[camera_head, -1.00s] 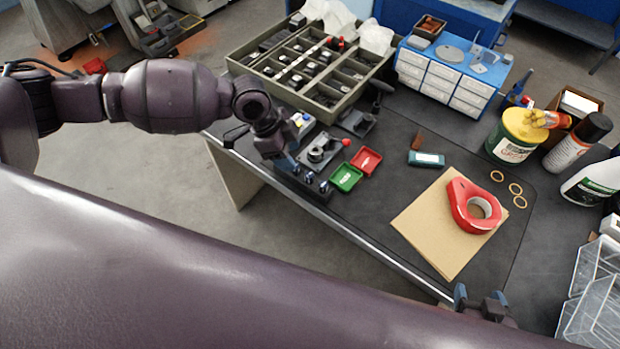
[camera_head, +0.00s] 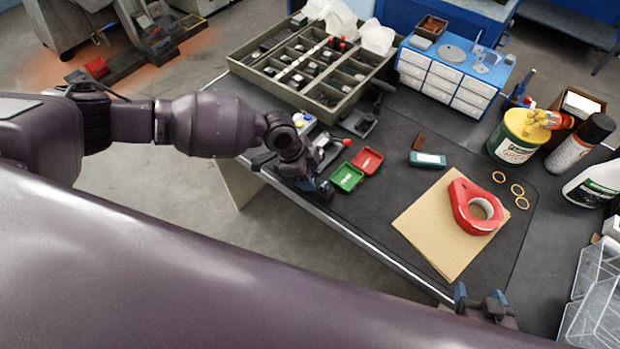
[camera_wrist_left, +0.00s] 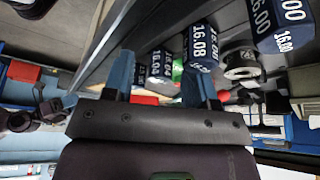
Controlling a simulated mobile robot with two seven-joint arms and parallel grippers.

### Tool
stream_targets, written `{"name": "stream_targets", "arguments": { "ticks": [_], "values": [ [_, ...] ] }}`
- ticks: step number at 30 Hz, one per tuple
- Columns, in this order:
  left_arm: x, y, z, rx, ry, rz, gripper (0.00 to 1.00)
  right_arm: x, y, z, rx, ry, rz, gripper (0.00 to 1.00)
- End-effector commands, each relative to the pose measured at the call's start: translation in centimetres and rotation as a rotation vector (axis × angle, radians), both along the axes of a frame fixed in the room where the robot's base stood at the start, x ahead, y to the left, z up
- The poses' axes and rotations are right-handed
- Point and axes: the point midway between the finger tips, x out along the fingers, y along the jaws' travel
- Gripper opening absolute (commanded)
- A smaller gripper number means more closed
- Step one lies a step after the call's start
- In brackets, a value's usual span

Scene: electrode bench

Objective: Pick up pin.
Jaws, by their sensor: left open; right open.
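Several blue pins with white number labels show in the left wrist view. The "16.08" pin (camera_wrist_left: 201,48) and the "16.04" pin (camera_wrist_left: 163,63) appear beyond my left gripper (camera_wrist_left: 160,78), with a large "16.00" pin (camera_wrist_left: 282,22) at the upper right. The open fingers point toward the row and hold nothing; I cannot tell whether a pin is between them. In the head view my left gripper (camera_head: 320,188) is low at the bench's front edge, beside the green tray, and hides the pins. My right gripper (camera_head: 483,302) is open and empty at the bottom right.
The green tray (camera_head: 347,178) and red tray (camera_head: 367,160) stand just right of my left gripper. A fixture with a red knob (camera_head: 346,142) is behind it. A compartment box (camera_head: 255,84) stands farther back. Cardboard (camera_head: 425,225) with a red tape dispenser (camera_head: 461,205) lies to the right.

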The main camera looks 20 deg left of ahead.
Motion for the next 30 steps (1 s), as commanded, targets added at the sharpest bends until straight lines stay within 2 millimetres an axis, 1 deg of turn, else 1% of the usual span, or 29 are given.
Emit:
{"name": "stream_targets", "arguments": {
  "ticks": [5, 8, 15, 16, 22, 25, 28, 30],
  "values": [
    [0.0, 0.0, 0.0, 0.0, 0.0, 0.0, 0.52, -0.1, 0.0, 0.1, -0.001, 0.0, -0.001, 0.68],
    [0.0, 0.0, 0.0, 0.0, 0.0, 0.0, 0.39, -0.2, 0.0, 0.0, -0.001, 0.002, -0.001, 0.68],
    [0.0, 0.0, 0.0, 0.0, 0.0, 0.0, 0.02, -0.8, -0.1, -0.3, 0.0, 0.013, -0.005, 0.68],
    [0.0, 0.0, 0.0, 0.0, 0.0, 0.0, 0.0, -0.8, -0.1, -0.3, 0.0, 0.013, -0.005, 0.68],
    [0.0, 0.0, 0.1, -0.001, 0.0, 0.0, 0.0, -0.8, -0.1, -0.3, 0.0, 0.013, -0.005, 0.68],
    [0.0, 0.0, 0.4, -0.001, -0.001, 0.0, 0.0, -0.6, -0.1, -0.2, 0.0, 0.011, -0.004, 0.68],
    [0.1, 0.0, 1.3, -0.002, -0.001, 0.0, 0.0, -0.4, -0.1, 0.0, 0.0, 0.008, -0.003, 0.68],
    [0.1, 0.0, 2.4, -0.002, -0.002, -0.001, 0.0, -0.3, 0.0, 0.1, 0.0, 0.005, -0.002, 0.68]
  ]
}}
